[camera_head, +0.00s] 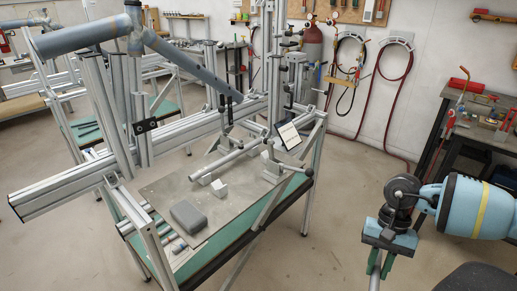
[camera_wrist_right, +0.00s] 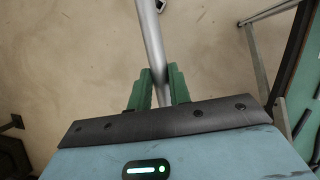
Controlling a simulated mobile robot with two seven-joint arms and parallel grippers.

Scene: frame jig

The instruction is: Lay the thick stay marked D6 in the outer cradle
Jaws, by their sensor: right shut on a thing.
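My right gripper (camera_head: 378,262) is at the lower right of the head view, out over the floor and apart from the jig table. Its green fingers, also in the right wrist view (camera_wrist_right: 159,90), are shut on a slim silver tube, the stay (camera_wrist_right: 152,38). The stay's short visible part (camera_head: 375,277) runs out of the bottom of the head view. No D6 mark is readable. On the table, another silver tube (camera_head: 238,156) lies across small support blocks (camera_head: 205,178). My left gripper is out of view.
A metal plate (camera_head: 160,185) on the jig table carries a grey rounded block (camera_head: 188,216). A small white card (camera_head: 289,137) stands near the cradles. Aluminium jig rails and a grey bike frame (camera_head: 85,37) rise at the left. Open floor lies between table and gripper.

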